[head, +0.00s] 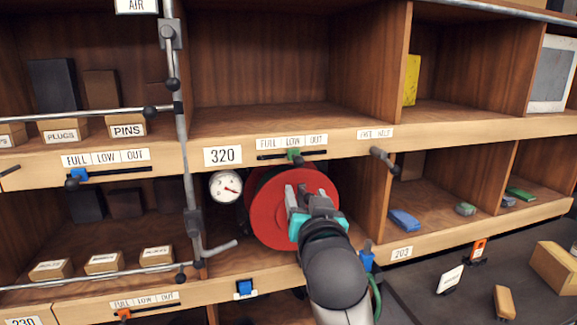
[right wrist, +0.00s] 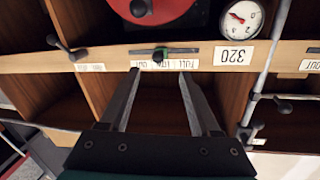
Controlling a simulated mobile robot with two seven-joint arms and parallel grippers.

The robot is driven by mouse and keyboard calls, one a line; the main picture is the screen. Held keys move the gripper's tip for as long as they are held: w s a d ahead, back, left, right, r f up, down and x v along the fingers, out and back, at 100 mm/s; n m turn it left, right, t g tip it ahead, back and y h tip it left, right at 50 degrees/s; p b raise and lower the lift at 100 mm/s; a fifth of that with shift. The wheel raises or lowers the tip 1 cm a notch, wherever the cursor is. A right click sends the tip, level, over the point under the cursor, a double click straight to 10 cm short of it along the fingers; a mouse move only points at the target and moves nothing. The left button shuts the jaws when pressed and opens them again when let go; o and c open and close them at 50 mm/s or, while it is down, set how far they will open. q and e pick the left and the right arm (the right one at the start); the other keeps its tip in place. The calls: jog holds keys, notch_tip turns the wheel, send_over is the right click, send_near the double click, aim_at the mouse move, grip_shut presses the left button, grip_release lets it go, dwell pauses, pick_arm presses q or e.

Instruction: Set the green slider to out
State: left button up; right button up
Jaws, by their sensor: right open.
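The green slider (head: 293,154) sits on a dark horizontal track under the FULL LOW OUT label (head: 292,142), about below LOW, beside the 320 plate. In the right wrist view the scene is upside down, and the green slider (right wrist: 160,53) shows just beyond my fingertips. My right gripper (head: 311,190) is open and empty, below the slider in the head view and in front of the red disc. In the right wrist view its spread fingertips (right wrist: 160,73) frame the label, apart from the slider. My left gripper is not in view.
A red round flange (head: 265,215) and a gauge (head: 226,187) are below the track. A grey vertical pipe (head: 181,130) stands at left. A dark lever (head: 384,159) juts out at right. A blue slider (head: 79,174) is on another track. The bay above is empty.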

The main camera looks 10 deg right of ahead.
aim_at(299, 164)
jog(key=shift+w+d+r+p, duration=0.25)
jog(key=shift+w+d+p, duration=0.2)
jog(key=shift+w, duration=2)
jog(key=shift+w+d+r+p, duration=0.2)
jog(key=shift+w+d+p, duration=0.25)
jog(key=shift+w, duration=1.95)
jog(key=shift+w+d+r+p, duration=0.3)
jog(key=shift+w+d, duration=0.2)
jog(key=shift+w, duration=1.95)
grip_shut()
jog(key=shift+f, duration=0.1)
